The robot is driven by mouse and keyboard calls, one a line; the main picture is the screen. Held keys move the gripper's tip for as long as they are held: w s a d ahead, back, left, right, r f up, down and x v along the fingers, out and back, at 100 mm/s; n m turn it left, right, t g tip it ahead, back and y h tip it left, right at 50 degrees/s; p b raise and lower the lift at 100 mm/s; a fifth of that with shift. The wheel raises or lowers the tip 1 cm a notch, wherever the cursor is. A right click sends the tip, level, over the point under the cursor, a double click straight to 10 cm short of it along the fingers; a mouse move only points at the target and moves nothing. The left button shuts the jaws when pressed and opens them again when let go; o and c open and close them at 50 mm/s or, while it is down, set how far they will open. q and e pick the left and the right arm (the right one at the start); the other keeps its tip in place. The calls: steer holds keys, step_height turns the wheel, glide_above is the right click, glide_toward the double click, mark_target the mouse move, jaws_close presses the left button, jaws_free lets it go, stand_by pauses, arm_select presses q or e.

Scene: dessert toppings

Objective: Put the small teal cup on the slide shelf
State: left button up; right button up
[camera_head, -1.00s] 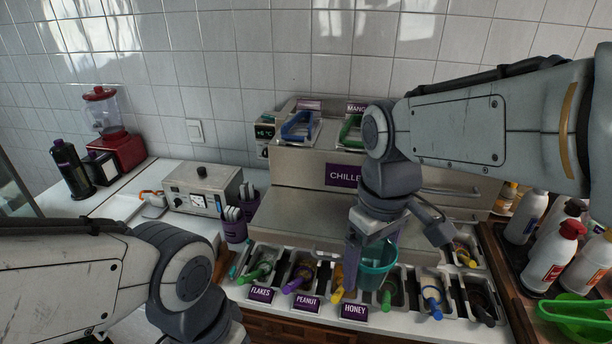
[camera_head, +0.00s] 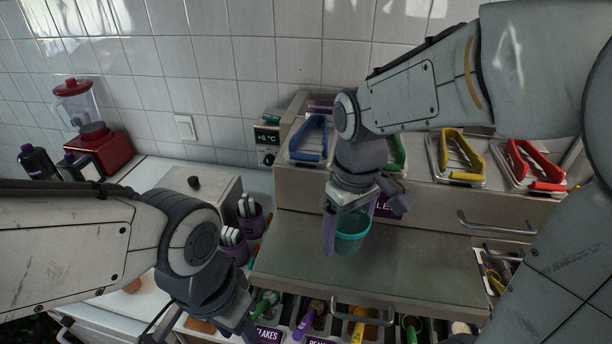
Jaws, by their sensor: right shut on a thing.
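The small teal cup (camera_head: 352,240) is upright in my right gripper (camera_head: 342,222), which is shut on it. A purple-grey finger shows along the cup's left side; the other finger is mostly hidden. The cup is over the steel slide shelf (camera_head: 420,267) in front of the chiller, towards the shelf's middle-left. I cannot tell whether its base touches the shelf. My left gripper (camera_head: 240,322) is at the bottom, left of the topping trays, and its fingertips are cut off or unclear.
Chiller trays with blue (camera_head: 310,138), yellow (camera_head: 462,150) and red (camera_head: 537,165) handles stand behind the shelf. Topping tubs with scoops (camera_head: 310,318) line its front. Purple holders with utensils (camera_head: 250,222) stand left of it. The shelf's right part is bare.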

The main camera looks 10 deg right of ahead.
steer(key=w+f, duration=0.1)
steer(key=w, duration=0.1)
steer(key=w+a+f+p, duration=0.1)
steer(key=w, duration=0.1)
steer(key=w+a+f, duration=0.1)
steer(key=w, duration=0.1)
steer(key=shift+a+f+p, duration=0.1)
steer(key=shift+f+p, duration=0.2)
steer(key=shift+p, duration=0.05)
steer(key=shift+w+a+f, duration=0.15)
steer(key=shift+w+f, duration=0.15)
steer(key=shift+f, duration=0.05)
step_height(320, 180, down, 3)
steer(key=shift+f+p, duration=0.15)
steer(key=shift+p, duration=0.55)
steer(key=shift+f, duration=0.25)
steer(key=shift+f, duration=0.1)
steer(key=shift+f, duration=0.1)
steer(key=o, duration=1.1)
